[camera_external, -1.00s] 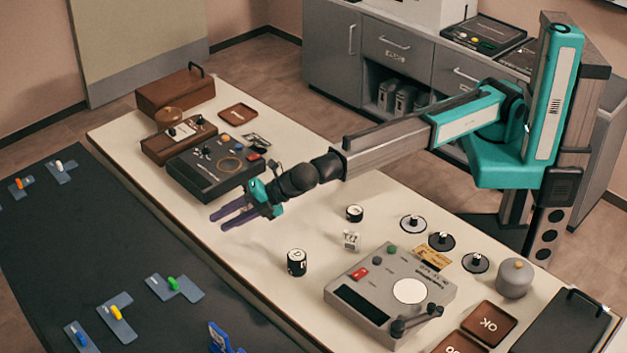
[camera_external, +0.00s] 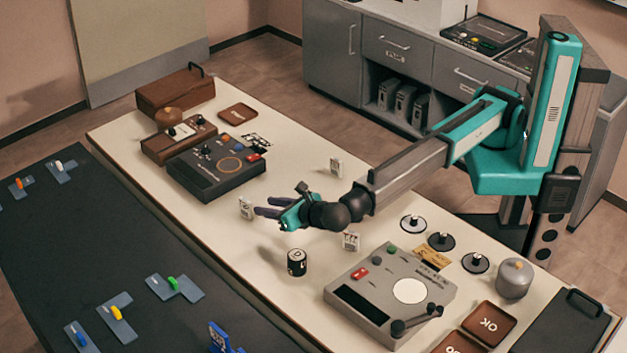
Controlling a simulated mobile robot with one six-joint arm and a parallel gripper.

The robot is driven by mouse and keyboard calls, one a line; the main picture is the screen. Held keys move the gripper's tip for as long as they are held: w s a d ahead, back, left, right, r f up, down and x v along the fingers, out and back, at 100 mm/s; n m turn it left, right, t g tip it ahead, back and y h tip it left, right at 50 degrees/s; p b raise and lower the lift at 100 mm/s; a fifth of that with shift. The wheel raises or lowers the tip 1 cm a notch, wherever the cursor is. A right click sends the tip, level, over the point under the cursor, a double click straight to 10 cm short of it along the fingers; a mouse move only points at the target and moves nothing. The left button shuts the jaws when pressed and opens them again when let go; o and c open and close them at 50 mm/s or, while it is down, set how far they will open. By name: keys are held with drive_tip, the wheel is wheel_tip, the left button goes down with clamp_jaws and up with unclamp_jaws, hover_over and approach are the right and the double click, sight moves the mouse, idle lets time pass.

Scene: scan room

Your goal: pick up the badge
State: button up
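I cannot tell for certain which thing is the badge. The most badge-like thing is a flat gold card (camera_external: 432,258) with dark print, lying behind the grey console. A flat black-and-white printed card (camera_external: 257,140) lies behind the dark control box. My gripper (camera_external: 262,211) is above the middle of the table, with its dark purple fingers pointing left. It is apart from both cards. No object shows between the fingers, but their gap is too small to judge. A small white tag-like block (camera_external: 246,208) is just left of the fingertips.
More white blocks stand behind (camera_external: 335,166) and below (camera_external: 351,240) my arm. A black-and-white cylinder (camera_external: 297,262) stands in front. The grey console (camera_external: 372,318) with a lever, round dials (camera_external: 413,224) and a grey weight (camera_external: 514,279) crowd the right. The dark control box (camera_external: 215,180) is at left.

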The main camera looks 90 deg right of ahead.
sight(240, 203)
drive_tip(key=shift+w+d, duration=0.1)
drive_tip(key=shift+x, duration=4.2)
drive_tip(key=shift+f, duration=0.15)
drive_tip(key=shift+w+a+p+x, duration=0.15)
drive_tip(key=shift+p+x, duration=0.1)
drive_tip(key=shift+x, duration=1.05)
drive_tip(key=shift+w+a+p+x, duration=0.1)
drive_tip(key=shift+p+x, duration=0.15)
drive_tip(key=shift+x, duration=1)
clamp_jaws()
